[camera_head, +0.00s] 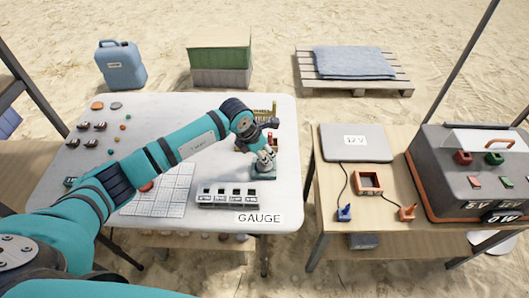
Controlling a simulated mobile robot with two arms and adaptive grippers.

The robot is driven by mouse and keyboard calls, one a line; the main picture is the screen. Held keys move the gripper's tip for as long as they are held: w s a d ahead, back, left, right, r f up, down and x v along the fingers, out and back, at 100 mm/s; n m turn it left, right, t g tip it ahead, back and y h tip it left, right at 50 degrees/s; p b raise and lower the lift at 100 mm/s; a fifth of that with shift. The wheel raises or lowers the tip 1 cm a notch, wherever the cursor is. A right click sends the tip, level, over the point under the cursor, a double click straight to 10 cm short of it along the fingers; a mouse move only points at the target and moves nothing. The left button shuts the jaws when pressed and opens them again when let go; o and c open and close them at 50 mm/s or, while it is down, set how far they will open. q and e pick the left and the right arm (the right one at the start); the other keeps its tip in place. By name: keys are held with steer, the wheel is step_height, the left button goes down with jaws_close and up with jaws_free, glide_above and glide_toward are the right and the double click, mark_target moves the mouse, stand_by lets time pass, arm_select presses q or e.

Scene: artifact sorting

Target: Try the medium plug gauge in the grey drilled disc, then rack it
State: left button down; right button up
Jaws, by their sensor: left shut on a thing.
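My left gripper (263,164) is at the right side of the white table (60,185). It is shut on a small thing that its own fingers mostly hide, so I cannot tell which. It is low over a dark teal block (265,177). A pale gauge rack (233,201) with several dark openings stands in front of it, beside the "GAUGE" label (259,219). A grey disc (116,105) lies at the table's back left; I cannot make out a hole in it. I cannot pick out the medium plug gauge. My right gripper is out of view.
An orange disc (97,106), several small dark pieces and coloured dots lie on the left of the table. A white grid sheet (160,195) lies under my left arm.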

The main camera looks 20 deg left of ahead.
mark_target(264, 152)
arm_select(q)
steer(key=shift+f+b, duration=0.35)
steer(key=shift+f, duration=0.05)
stand_by(0.6)
steer(key=shift+r, duration=0.1)
stand_by(1.1)
steer(key=shift+r+p, duration=1.65)
steer(key=shift+r, duration=0.75)
